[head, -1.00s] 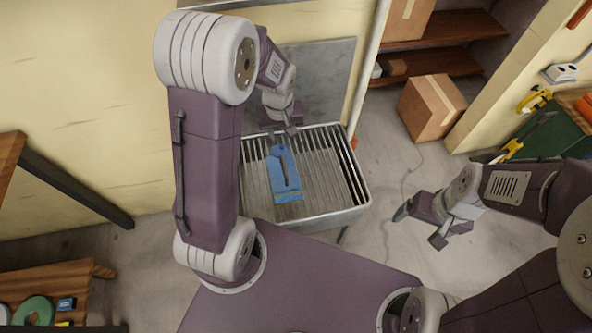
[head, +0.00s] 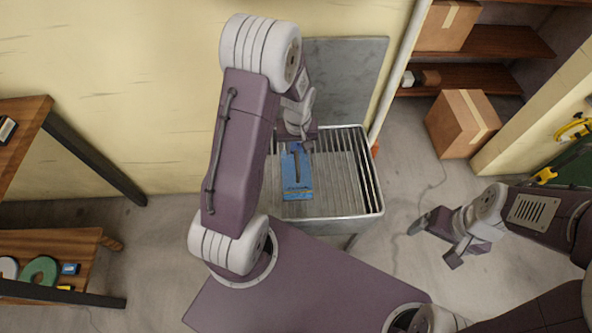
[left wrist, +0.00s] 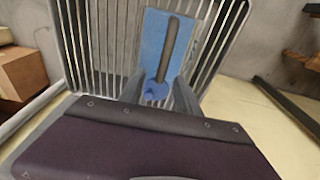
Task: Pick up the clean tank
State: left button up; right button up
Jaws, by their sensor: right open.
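A flat blue tank (head: 297,178) with a dark strip along its middle lies on the slatted metal rack of the sink (head: 345,213). In the left wrist view the tank (left wrist: 152,48) has a small rounded blue knob at its end nearest my gripper. My left gripper (head: 296,146) is at the tank's far end in the head view. Its two fingers (left wrist: 159,92) stand on either side of the knob, apart, with gaps showing. Whether they touch the tank cannot be told. My right gripper (head: 436,241) is open and empty over the floor, right of the rack.
A grey panel (head: 345,80) stands on the wall behind the rack. A cardboard box (head: 461,124) sits on the floor at right, below shelves (head: 470,78). A wooden shelf (head: 80,250) with tape rolls is at lower left. Floor around my right gripper is clear.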

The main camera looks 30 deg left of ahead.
aim_at(296, 152)
pick_arm(q)
notch_tip(296, 152, down, 3)
jog(key=shift+a+f, duration=0.1)
jog(key=shift+a, duration=0.05)
jog(key=shift+w+f, duration=0.2)
jog(key=shift+f, duration=0.1)
jog(key=shift+s, duration=0.1)
jog(key=c, duration=0.8)
grip_shut()
jog(key=shift+r, duration=0.15)
